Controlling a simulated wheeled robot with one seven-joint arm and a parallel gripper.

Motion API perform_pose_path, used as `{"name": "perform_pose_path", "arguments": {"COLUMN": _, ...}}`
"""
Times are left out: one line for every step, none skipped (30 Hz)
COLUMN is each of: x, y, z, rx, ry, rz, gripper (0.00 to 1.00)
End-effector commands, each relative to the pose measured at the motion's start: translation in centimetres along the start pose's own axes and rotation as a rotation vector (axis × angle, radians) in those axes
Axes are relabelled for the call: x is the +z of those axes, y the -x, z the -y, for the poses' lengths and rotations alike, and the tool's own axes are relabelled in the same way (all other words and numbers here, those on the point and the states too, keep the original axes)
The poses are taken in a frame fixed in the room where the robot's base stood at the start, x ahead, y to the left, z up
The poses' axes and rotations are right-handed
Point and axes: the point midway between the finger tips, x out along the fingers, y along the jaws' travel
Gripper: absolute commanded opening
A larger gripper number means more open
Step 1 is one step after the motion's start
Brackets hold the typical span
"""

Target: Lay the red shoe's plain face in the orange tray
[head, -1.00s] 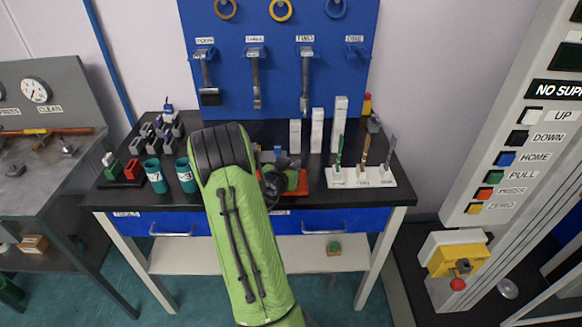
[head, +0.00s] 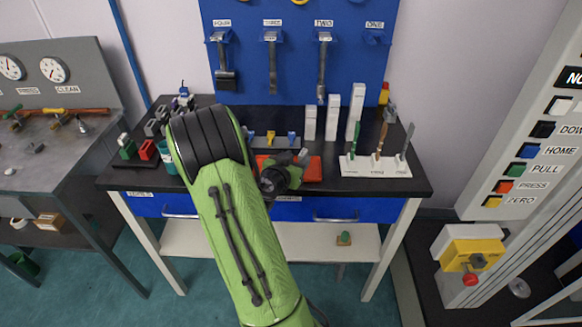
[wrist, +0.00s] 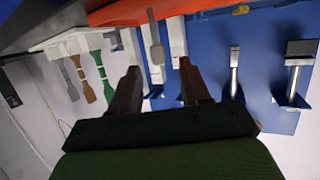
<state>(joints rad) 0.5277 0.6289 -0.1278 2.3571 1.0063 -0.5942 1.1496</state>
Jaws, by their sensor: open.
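The red shoe appears to be the small red block (head: 147,149) beside a green one on a dark stand at the bench's left end in the head view. Which way its plain face points is too small to tell. The orange tray (head: 313,172) lies flat on the bench top, partly hidden by my wrist. In the wrist view the tray (wrist: 120,12) runs along the top edge, and that picture is upside down. My gripper (wrist: 160,78) is open near the tray, with no red shoe between its fingers. A slim grey piece shows beyond them.
A white stand (head: 376,166) with green, brown and grey samples is right of the tray. White upright blocks (head: 332,117) stand behind it. The blue tool board (head: 297,62) rises at the back. A teal cup (head: 168,158) is partly hidden by my arm.

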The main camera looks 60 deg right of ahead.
Motion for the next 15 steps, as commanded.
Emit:
{"name": "perform_pose_path", "arguments": {"x": 0.2, "y": 1.3, "z": 0.2, "rx": -0.006, "ry": 0.002, "rz": 0.000, "gripper": 0.47}}
{"name": "perform_pose_path", "arguments": {"x": 0.2, "y": 1.9, "z": 0.1, "rx": -0.006, "ry": 0.002, "rz": 0.000, "gripper": 0.47}}
{"name": "perform_pose_path", "arguments": {"x": 0.2, "y": 2.7, "z": 0.1, "rx": -0.005, "ry": 0.001, "rz": -0.001, "gripper": 0.47}}
{"name": "perform_pose_path", "arguments": {"x": 0.2, "y": 3.2, "z": 0.1, "rx": -0.005, "ry": 0.002, "rz": -0.001, "gripper": 0.47}}
{"name": "perform_pose_path", "arguments": {"x": 0.2, "y": 3.7, "z": 0.1, "rx": -0.003, "ry": 0.000, "rz": 0.000, "gripper": 0.47}}
{"name": "perform_pose_path", "arguments": {"x": 0.1, "y": 4.1, "z": 0.1, "rx": -0.003, "ry": 0.001, "rz": -0.001, "gripper": 0.47}}
{"name": "perform_pose_path", "arguments": {"x": 0.1, "y": 4.4, "z": 0.0, "rx": -0.002, "ry": 0.000, "rz": -0.001, "gripper": 0.47}}
{"name": "perform_pose_path", "arguments": {"x": 0.1, "y": 4.6, "z": 0.0, "rx": 0.000, "ry": 0.000, "rz": -0.001, "gripper": 0.47}}
{"name": "perform_pose_path", "arguments": {"x": 0.1, "y": 4.8, "z": -0.1, "rx": 0.001, "ry": -0.001, "rz": -0.001, "gripper": 0.47}}
{"name": "perform_pose_path", "arguments": {"x": 0.0, "y": 4.8, "z": -0.1, "rx": 0.001, "ry": -0.001, "rz": -0.001, "gripper": 0.47}}
{"name": "perform_pose_path", "arguments": {"x": 0.0, "y": 4.8, "z": -0.1, "rx": 0.001, "ry": -0.001, "rz": -0.001, "gripper": 0.47}}
{"name": "perform_pose_path", "arguments": {"x": 0.0, "y": 4.8, "z": -0.1, "rx": 0.001, "ry": -0.001, "rz": -0.001, "gripper": 0.47}}
{"name": "perform_pose_path", "arguments": {"x": 0.0, "y": 4.8, "z": -0.1, "rx": 0.002, "ry": -0.001, "rz": -0.001, "gripper": 0.47}}
{"name": "perform_pose_path", "arguments": {"x": 0.0, "y": 4.8, "z": -0.1, "rx": 0.002, "ry": -0.002, "rz": 0.000, "gripper": 0.47}}
{"name": "perform_pose_path", "arguments": {"x": -0.1, "y": 5.0, "z": 0.0, "rx": 0.001, "ry": -0.005, "rz": 0.005, "gripper": 0.47}}
